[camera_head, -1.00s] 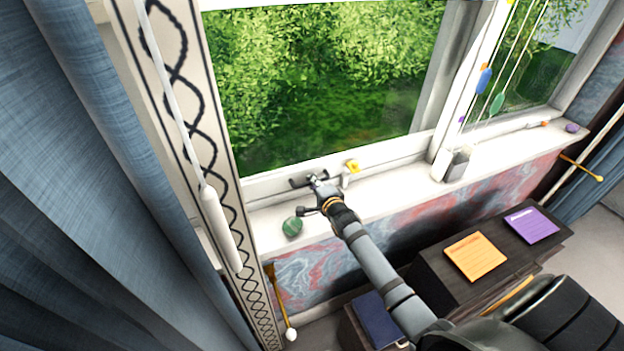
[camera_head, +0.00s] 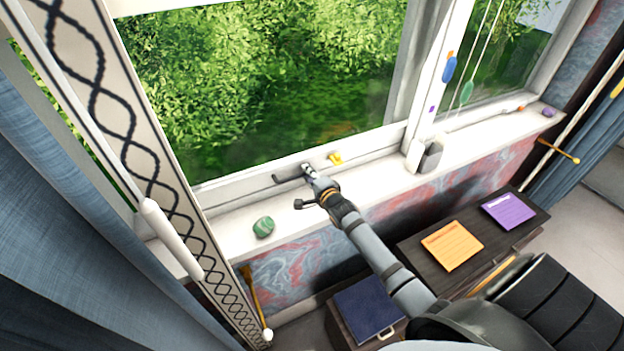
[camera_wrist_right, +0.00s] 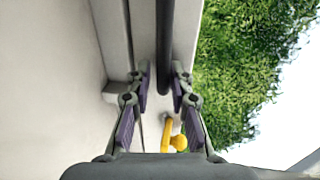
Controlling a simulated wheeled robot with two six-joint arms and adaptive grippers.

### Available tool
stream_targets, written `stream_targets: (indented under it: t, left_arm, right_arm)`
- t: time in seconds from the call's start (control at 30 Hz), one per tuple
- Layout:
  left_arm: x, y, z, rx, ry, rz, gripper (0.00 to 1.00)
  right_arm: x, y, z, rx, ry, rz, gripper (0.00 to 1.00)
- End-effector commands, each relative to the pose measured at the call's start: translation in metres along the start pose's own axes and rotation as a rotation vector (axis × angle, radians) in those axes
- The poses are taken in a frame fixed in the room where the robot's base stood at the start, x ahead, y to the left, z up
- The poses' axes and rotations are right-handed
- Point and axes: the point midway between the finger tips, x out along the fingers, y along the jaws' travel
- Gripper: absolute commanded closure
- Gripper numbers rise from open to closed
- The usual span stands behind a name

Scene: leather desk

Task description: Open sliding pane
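The sliding pane (camera_head: 270,85) is a large window with green foliage behind it, in a white frame. A dark handle bar (camera_head: 288,178) is on its lower rail; it also shows in the wrist view (camera_wrist_right: 165,45). My right gripper (camera_head: 307,170) reaches the right end of this handle in the head view. In the wrist view its two purple-padded fingers (camera_wrist_right: 160,72) stand apart with the bar's end between them. The bar lies nearer the right finger, and a gap shows on the left. A yellow latch (camera_head: 335,158) sits right of the handle. My left gripper is not in view.
A green stone (camera_head: 263,227) lies on the white sill (camera_head: 375,190) near my gripper. A grey-white object (camera_head: 431,156) stands further right. A dark cabinet (camera_head: 415,243) with orange and purple notes is below. A blue curtain (camera_head: 60,230) hangs at the left.

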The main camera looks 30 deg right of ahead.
Motion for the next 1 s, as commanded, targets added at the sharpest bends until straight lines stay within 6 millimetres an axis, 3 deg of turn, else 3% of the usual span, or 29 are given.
stream_targets:
  t: [0.3, 0.5, 0.87, 1.0]
  left_arm:
    - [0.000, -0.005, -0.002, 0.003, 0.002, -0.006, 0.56]
    - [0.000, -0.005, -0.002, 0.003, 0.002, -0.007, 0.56]
    - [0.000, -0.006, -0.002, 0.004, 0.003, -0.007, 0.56]
    - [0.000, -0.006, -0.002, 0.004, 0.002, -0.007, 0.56]
  right_arm:
    - [-0.073, 0.003, 0.001, -0.007, -0.001, 0.007, 0.79]
    - [-0.108, 0.003, 0.001, -0.006, 0.000, 0.006, 0.79]
    - [-0.119, 0.001, 0.002, 0.000, 0.000, 0.003, 0.79]
    - [-0.115, -0.001, 0.001, -0.058, -0.004, -0.011, 0.64]
